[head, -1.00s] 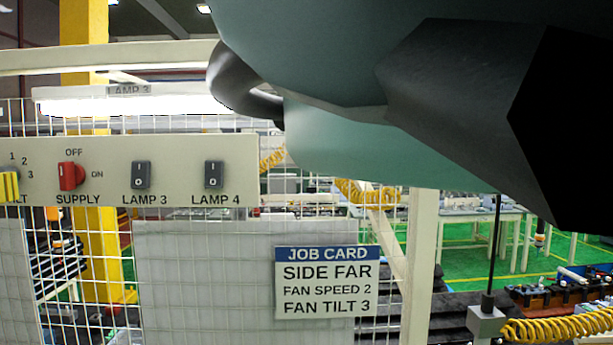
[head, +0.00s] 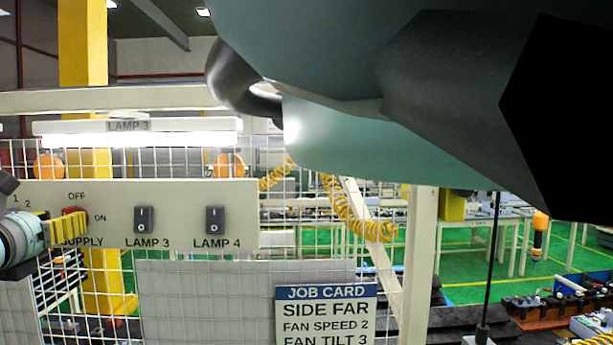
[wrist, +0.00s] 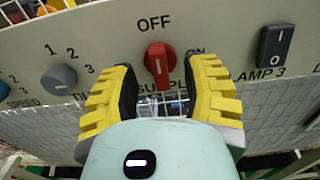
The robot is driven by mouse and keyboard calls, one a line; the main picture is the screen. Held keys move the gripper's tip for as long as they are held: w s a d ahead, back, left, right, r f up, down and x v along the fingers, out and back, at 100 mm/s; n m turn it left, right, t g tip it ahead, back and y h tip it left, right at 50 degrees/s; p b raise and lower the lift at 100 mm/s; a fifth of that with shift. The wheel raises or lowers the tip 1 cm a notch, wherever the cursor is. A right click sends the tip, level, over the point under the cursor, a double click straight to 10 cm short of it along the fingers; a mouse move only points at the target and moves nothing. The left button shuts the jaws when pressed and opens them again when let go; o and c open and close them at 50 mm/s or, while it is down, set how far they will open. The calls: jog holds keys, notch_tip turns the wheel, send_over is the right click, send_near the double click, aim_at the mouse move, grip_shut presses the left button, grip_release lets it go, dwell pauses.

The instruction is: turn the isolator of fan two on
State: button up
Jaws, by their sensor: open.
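The red SUPPLY isolator knob (wrist: 160,60) sits on the pale panel (wrist: 105,35) in the wrist view, between OFF above and ON at its upper right. Its handle looks upright, in line with OFF. My gripper (wrist: 162,72) is open, with its yellow-padded fingers on either side of the knob's lower part; I cannot tell whether they touch it. In the head view my gripper (head: 66,232) is at the left, partly covering the red knob (head: 74,212) and the SUPPLY label. No label naming fan two is readable.
The LAMP 3 rocker switch (head: 144,220) and LAMP 4 rocker switch (head: 215,220) are right of the knob. A grey tilt dial (wrist: 60,77) is left of it. A job card (head: 325,315) hangs below on the wire mesh. My arm fills the upper right of the head view.

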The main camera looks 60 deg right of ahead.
jog(key=p+x, duration=0.1)
jog(key=x, duration=0.1)
jog(key=shift+w+d+r, duration=0.1)
jog(key=shift+w+d, duration=0.05)
jog(key=shift+d, duration=0.15)
jog(key=shift+w+d+p, duration=0.15)
jog(key=shift+w+p, duration=0.05)
jog(key=shift+p, duration=0.1)
grip_shut()
